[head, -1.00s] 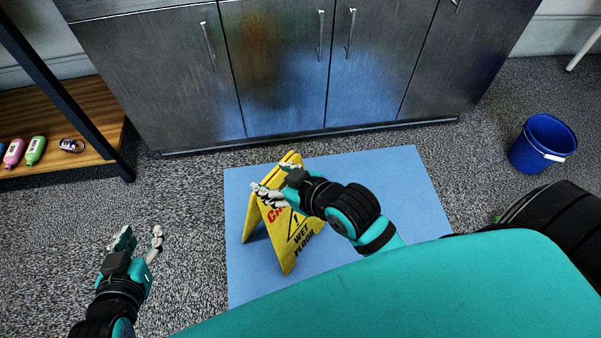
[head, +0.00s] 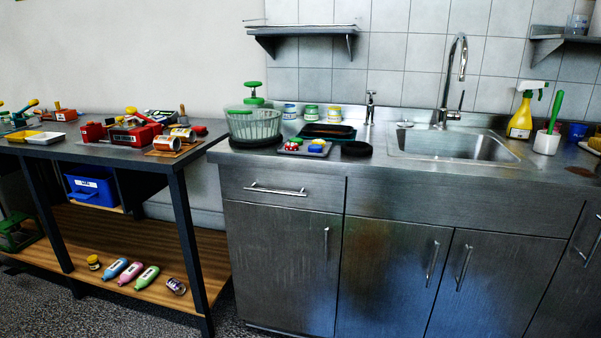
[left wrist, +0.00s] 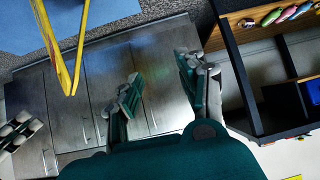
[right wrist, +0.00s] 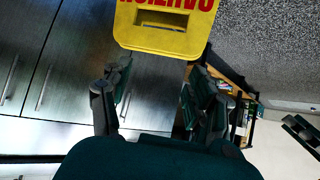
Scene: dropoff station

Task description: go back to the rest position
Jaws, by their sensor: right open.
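My left gripper (left wrist: 161,72) shows in the left wrist view with its fingers apart and nothing between them. My right gripper (right wrist: 152,82) shows in the right wrist view, open and empty. The yellow wet floor sign (right wrist: 165,38) is just beyond my right fingers at the top of that view, apart from them as far as I can tell. It also shows edge-on in the left wrist view (left wrist: 67,62), by the blue mat (left wrist: 25,28). Neither gripper shows in the head view.
A steel counter (head: 400,175) with a sink (head: 450,147) and cabinets stands ahead. A dark-framed workbench (head: 100,150) with tools stands to the left. Its wooden lower shelf (head: 60,235) holds several bottles. A blue bin (head: 92,190) sits under the bench top.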

